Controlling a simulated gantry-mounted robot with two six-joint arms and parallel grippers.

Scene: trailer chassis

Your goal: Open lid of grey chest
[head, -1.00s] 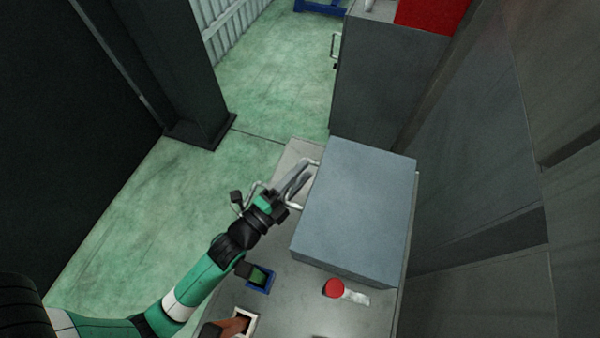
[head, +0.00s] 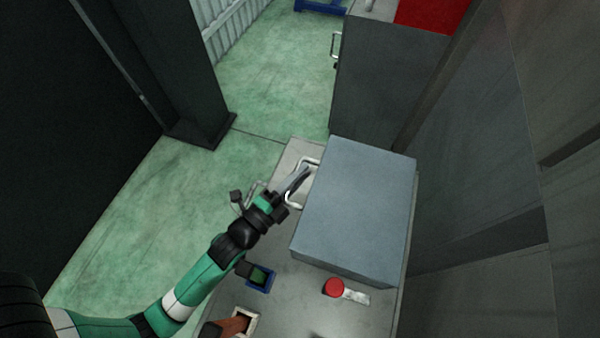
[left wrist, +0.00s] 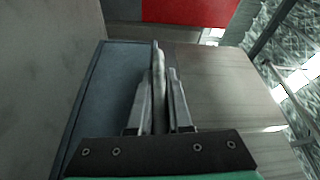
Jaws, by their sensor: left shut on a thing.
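The grey chest (head: 355,210) sits on a grey cabinet top, its lid shut. A pale metal bar handle (head: 311,160) sticks out from its left side. My left gripper (head: 298,179) is at this handle, with its fingers closed around the bar. In the left wrist view, the handle (left wrist: 159,80) runs between the two fingers of my left gripper (left wrist: 160,100), and the chest (left wrist: 105,85) lies to the left of them. My right gripper is not in view.
On the cabinet top (head: 315,310) are a red round knob (head: 333,288), a blue-framed box (head: 259,278) and a white-framed box with a brown item (head: 240,322). A taller grey cabinet (head: 385,75) with a red top stands behind. Green floor is clear at left.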

